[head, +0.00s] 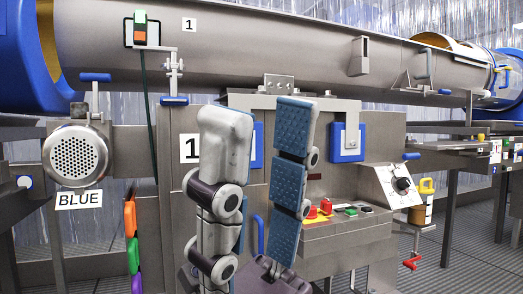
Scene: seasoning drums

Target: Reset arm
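My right gripper (260,118) stands upright in the lower middle of the head view, in front of the machine. Its fingers point up, one showing a grey back and the other blue textured pads. The fingers are spread apart with nothing between them, so it is open and empty. It hides part of the machine front around the "1" label (190,149). My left gripper is not in view.
A long metal seasoning drum (260,45) crosses the top. A control panel (335,228) with a red knob and buttons stands right of the gripper. A round vented motor (76,157) above a "BLUE" label is at left.

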